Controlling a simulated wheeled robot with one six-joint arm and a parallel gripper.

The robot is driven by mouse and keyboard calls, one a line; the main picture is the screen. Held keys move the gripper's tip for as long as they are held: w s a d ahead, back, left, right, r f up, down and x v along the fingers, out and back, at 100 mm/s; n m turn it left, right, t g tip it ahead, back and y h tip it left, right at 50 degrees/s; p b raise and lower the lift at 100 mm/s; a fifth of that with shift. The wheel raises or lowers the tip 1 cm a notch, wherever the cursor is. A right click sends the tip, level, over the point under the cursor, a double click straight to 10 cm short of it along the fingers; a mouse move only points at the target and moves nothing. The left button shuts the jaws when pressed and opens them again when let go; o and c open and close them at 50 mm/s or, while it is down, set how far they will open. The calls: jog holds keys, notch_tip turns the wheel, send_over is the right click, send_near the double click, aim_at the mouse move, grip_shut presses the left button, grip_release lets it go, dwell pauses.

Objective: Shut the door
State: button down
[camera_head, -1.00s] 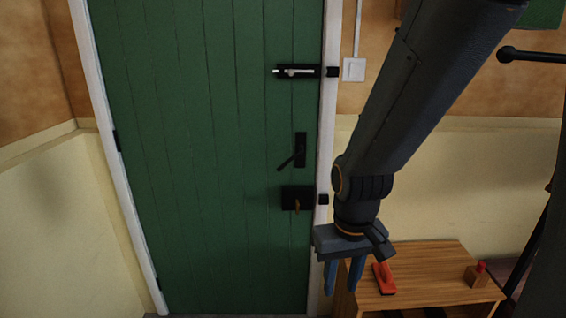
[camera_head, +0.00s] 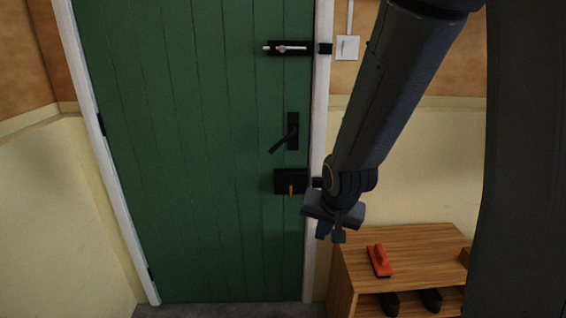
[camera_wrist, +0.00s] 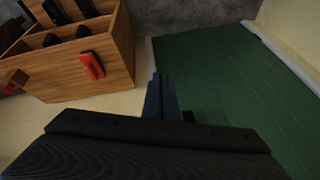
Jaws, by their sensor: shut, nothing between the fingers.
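The green plank door (camera_head: 200,150) stands in its white frame (camera_head: 318,100) and looks flush with it, with no gap that I can make out. Its black lever handle (camera_head: 287,138) slants down to the left. Below it is a black lock box (camera_head: 289,181) with a brass key (camera_head: 291,190). A bolt (camera_head: 288,48) near the top has its bar drawn left, clear of the keeper (camera_head: 325,48). My gripper (camera_head: 331,238) is shut and empty, in front of the right jamb, just below the lock box.
A wooden bench (camera_head: 400,245) with a red-handled brush (camera_head: 379,261) on top and dark shoes (camera_head: 432,299) inside stands right of the door. A light switch (camera_head: 347,47) is on the wall. Grey floor (camera_head: 225,310) shows at the door's foot.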

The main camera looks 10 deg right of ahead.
jog(key=w+d+f+m+t+y+b, duration=0.1)
jog(key=w+f+m+t+y+b, duration=0.1)
jog(key=w+m+t+b, duration=1.6)
jog(key=w+a+r+g+y+p, duration=0.1)
jog(key=w+a+r+p, duration=0.1)
jog(key=w, duration=0.6)
jog(key=w+a+r+g+y+p, duration=0.1)
jog(key=w+r+p, duration=0.1)
jog(key=w+r, duration=0.3)
jog(key=shift+w+a+r+m, duration=0.2)
jog(key=shift+w+a+m, duration=0.2)
jog(key=shift+w, duration=1.25)
